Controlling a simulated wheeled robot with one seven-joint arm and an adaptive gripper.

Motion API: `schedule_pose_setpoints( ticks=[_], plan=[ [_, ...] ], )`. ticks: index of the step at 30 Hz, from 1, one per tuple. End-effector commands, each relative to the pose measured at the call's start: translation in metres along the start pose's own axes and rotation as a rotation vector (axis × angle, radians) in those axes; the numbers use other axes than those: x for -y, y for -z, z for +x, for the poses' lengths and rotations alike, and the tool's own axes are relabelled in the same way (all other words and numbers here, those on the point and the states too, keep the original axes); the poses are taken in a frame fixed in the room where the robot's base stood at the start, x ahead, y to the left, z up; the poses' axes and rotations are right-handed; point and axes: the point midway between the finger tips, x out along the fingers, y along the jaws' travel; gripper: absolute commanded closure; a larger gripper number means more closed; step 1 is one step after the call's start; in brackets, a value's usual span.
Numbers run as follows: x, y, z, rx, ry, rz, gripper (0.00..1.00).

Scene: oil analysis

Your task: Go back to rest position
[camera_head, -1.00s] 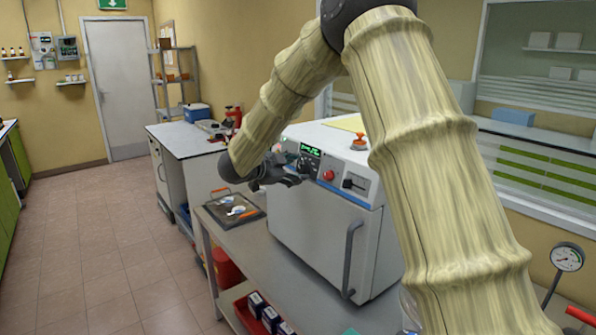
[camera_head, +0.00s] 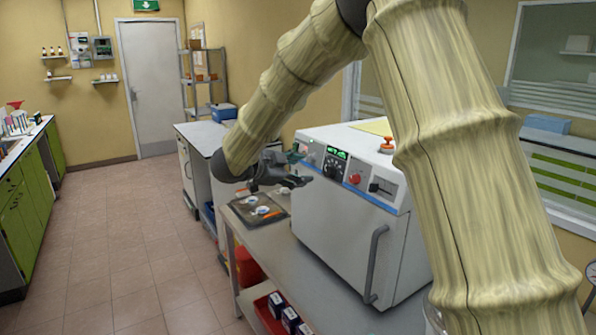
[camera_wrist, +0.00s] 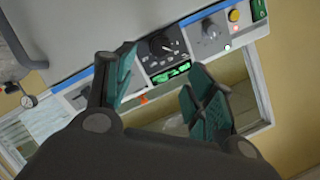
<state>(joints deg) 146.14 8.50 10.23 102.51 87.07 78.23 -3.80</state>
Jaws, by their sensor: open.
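My gripper (camera_head: 299,167) is in front of the control panel of a white box-shaped machine (camera_head: 340,235), near its left end. In the wrist view my gripper (camera_wrist: 163,85) shows two teal-padded fingers spread apart with nothing between them. The machine's panel, with a dark dial (camera_wrist: 161,45) and a green lit display (camera_wrist: 170,72), lies beyond the fingers. I cannot tell the exact gap between fingers and panel. My arm covers part of the machine's right side in the head view.
The machine stands on a grey table (camera_head: 262,243). A dark tray (camera_head: 238,213) with small items lies left of it, and a red bin (camera_head: 262,308) with boxes sits below. Open tiled floor (camera_head: 125,235) lies to the left.

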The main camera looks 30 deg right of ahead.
Motion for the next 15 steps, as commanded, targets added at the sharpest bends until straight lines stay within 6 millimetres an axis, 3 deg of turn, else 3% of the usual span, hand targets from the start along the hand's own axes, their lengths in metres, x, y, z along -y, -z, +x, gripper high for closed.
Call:
schedule_pose_setpoints(
  ticks=[9, 11, 15],
  plan=[
    [-0.005, -0.006, 0.003, 0.003, 0.010, -0.018, 0.45],
    [-0.013, -0.017, 0.007, 0.011, 0.028, -0.051, 0.45],
    [-0.051, -0.063, 0.023, 0.055, 0.110, -0.195, 0.45]
  ],
)
